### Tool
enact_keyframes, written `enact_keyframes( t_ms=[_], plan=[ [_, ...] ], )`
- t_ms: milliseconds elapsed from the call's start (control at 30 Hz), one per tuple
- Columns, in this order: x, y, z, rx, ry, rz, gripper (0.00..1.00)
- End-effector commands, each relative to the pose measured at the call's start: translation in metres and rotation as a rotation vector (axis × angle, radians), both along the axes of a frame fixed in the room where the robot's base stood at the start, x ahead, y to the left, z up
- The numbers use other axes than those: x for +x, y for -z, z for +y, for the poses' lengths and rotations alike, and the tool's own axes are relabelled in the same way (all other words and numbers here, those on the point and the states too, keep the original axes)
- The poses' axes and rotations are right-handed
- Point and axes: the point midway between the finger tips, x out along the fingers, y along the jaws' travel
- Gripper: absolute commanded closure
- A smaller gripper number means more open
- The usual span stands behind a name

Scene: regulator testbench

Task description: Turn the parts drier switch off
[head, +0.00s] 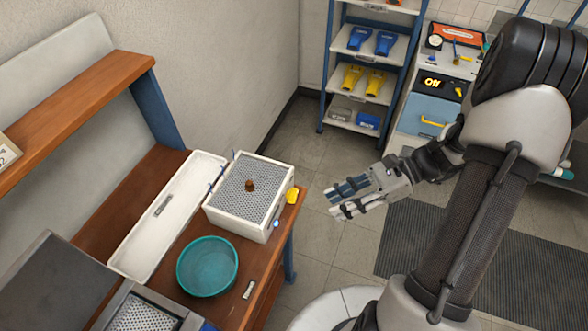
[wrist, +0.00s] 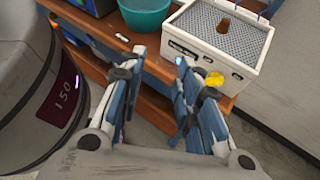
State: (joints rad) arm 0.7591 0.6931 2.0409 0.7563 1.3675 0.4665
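A white box with a grey perforated top (head: 250,190), which looks like the parts drier, stands at the right end of the wooden bench. It also shows in the wrist view (wrist: 222,38). A small brown part (head: 250,185) sits on its top. A yellow knob or lever (head: 292,195), likely the switch, sticks out of its front, and in the wrist view (wrist: 215,79) it is at the lower edge. A small blue light (wrist: 178,60) glows beside it. My gripper (head: 338,200) is open and empty, in the air right of the box, apart from the knob.
A teal bowl (head: 207,267) and a long white tray (head: 165,220) stand on the bench (head: 275,262) beside the box. Floor between bench and rack is clear.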

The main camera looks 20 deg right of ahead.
Motion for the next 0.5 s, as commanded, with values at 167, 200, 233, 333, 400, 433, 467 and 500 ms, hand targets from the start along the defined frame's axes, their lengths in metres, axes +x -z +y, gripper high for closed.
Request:
enact_keyframes(
  t_ms=[167,200,233,333,400,433,467,500],
  plan=[
    [0.008,0.052,-0.033,0.26,0.297,0.171,0.69],
    [0.009,0.063,-0.039,0.318,0.359,0.203,0.69],
    [0.009,0.071,-0.044,0.357,0.403,0.224,0.69],
    [0.008,0.096,-0.057,0.478,0.528,0.283,0.69],
    [0.007,0.109,-0.064,0.545,0.594,0.313,0.69],
    [0.006,0.114,-0.066,0.568,0.616,0.323,0.69],
    [0.006,0.118,-0.068,0.587,0.635,0.331,0.69],
    [0.005,0.121,-0.07,0.608,0.656,0.339,0.69]
  ],
)
